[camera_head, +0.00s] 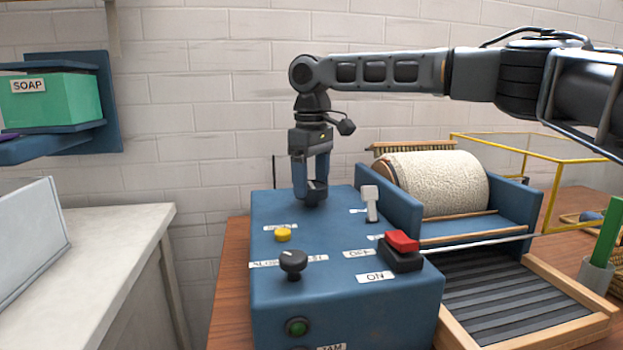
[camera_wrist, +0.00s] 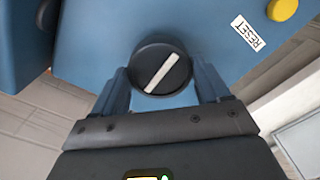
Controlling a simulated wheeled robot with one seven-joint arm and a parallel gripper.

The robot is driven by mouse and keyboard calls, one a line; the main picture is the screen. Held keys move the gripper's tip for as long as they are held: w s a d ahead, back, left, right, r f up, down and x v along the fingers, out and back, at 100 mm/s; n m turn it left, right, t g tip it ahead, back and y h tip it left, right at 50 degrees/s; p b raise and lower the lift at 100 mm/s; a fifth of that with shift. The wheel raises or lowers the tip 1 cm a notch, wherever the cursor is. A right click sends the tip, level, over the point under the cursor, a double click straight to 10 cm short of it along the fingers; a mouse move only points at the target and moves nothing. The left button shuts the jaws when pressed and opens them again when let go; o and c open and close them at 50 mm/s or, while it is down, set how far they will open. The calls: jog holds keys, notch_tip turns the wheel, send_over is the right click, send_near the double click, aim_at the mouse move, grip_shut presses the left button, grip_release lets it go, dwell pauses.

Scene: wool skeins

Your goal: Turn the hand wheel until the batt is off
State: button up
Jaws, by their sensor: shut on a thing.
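A round black knob with a white bar across its face (camera_wrist: 150,58) is on the blue control box (camera_head: 340,280), near its back. No other wheel shows, so this may be the hand wheel. My gripper (camera_head: 311,188) points down at it, its two fingers shut on opposite sides of the knob, as the wrist view (camera_wrist: 161,80) also shows. The white bar lies diagonally in the wrist view. The cream, fluffy batt (camera_head: 440,183) is wrapped around the drum behind the box, to the right.
The box carries a yellow RESET button (camera_head: 283,234), a black selector knob (camera_head: 293,262), a pale lever (camera_head: 370,203), a red rocker switch (camera_head: 402,241) and a green button (camera_head: 297,327). A wood-framed slatted tray (camera_head: 590,322) lies right of it. A yellow guard frame (camera_head: 555,192) stands beside the drum.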

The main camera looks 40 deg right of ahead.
jog(key=shift+c, duration=0.9)
jog(key=shift+r+p, duration=0.15)
jog(key=shift+p, duration=0.55)
